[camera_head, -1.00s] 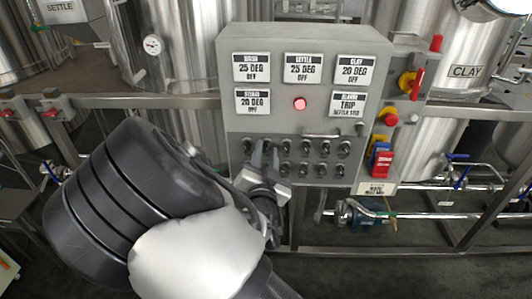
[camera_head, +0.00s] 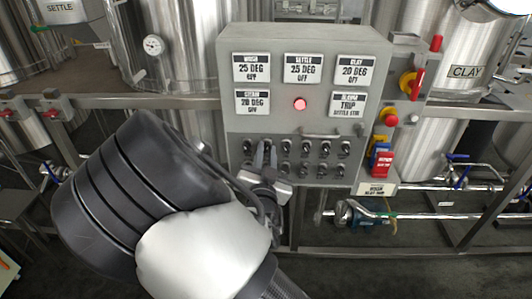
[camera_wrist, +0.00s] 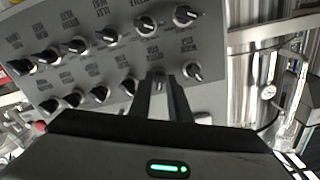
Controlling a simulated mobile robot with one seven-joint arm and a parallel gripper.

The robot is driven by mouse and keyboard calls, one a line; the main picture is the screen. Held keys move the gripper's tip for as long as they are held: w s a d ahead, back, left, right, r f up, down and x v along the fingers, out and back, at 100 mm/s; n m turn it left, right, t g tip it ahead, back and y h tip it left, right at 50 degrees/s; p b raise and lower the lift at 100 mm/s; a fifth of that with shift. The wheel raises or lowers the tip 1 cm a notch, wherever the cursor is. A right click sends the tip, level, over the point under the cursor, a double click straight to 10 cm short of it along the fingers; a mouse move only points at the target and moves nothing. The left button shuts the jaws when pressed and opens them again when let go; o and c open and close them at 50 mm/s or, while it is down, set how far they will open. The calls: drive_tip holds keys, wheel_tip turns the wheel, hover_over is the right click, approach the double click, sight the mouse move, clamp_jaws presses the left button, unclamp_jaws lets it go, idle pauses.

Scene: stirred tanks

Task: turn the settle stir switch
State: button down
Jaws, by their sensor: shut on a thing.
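A grey control panel (camera_head: 300,120) stands ahead, with two rows of small dark rotary switches on its lower half. My gripper (camera_head: 266,150) is at the left part of the panel, shut on a switch in the upper row, second from the left. In the wrist view my gripper (camera_wrist: 160,80) points at the same row, and its fingers largely hide that switch. The neighbouring end switch (camera_wrist: 192,70) stands free beside the fingers.
A red lamp (camera_head: 300,104) is lit among the displays; one display (camera_head: 347,104) reads TRIP, SETTLE STIR. A horizontal handle (camera_head: 322,135) sits above the right-hand switches. A red emergency button (camera_head: 390,119) and red-yellow handle (camera_head: 411,83) are at right. Steel tanks and pipes stand behind.

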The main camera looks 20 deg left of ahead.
drive_tip(key=n, duration=0.5)
drive_tip(key=n+p, duration=0.1)
drive_tip(key=n, duration=0.4)
drive_tip(key=shift+n, duration=0.3)
idle(0.4)
drive_tip(key=c, duration=1.9)
unclamp_jaws()
drive_tip(key=shift+o, duration=0.2)
drive_tip(key=shift+s, duration=0.1)
drive_tip(key=p+v, duration=0.4)
drive_tip(key=v, duration=1.3)
drive_tip(key=shift+d, duration=0.2)
